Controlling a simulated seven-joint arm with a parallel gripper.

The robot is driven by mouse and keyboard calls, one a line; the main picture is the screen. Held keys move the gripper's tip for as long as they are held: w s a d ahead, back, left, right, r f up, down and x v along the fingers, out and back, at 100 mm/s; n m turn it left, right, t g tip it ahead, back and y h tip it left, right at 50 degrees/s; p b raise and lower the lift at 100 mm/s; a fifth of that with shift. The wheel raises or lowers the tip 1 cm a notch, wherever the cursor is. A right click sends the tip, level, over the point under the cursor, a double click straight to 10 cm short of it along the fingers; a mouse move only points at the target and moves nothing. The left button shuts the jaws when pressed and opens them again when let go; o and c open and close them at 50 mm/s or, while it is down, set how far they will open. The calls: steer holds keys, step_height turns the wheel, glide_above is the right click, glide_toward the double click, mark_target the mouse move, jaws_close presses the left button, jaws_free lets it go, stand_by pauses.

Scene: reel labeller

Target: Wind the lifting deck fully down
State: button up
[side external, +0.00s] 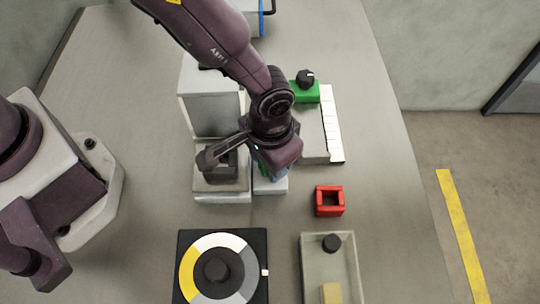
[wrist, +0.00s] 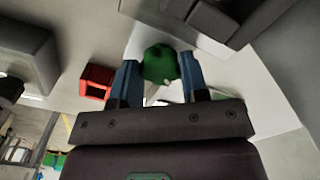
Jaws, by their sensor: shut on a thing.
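My gripper (side external: 268,168) points down beside a low grey unit (side external: 222,195) with a dark square top, which may be the lifting deck; the deck's height is hard to tell. In the wrist view my gripper (wrist: 159,66) has its blue fingers on either side of a round green knob (wrist: 160,60), shut on it. The knob sits over a pale base, which shows as a white block (side external: 271,186) under the gripper in the side view. The gripper and wrist hide most of the knob there.
A tall grey box (side external: 208,105) stands behind the unit. A green block with a black knob (side external: 305,80) is at the back right. A red square frame (side external: 329,212), a grey tray (side external: 314,268) and a yellow-grey dial (side external: 189,270) lie in front. Bare table shows to the right.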

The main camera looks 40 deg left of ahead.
steer(key=shift+r+n, duration=0.1)
steer(key=shift+n, duration=0.8)
steer(key=o, duration=0.7)
steer(key=shift+c, duration=0.2)
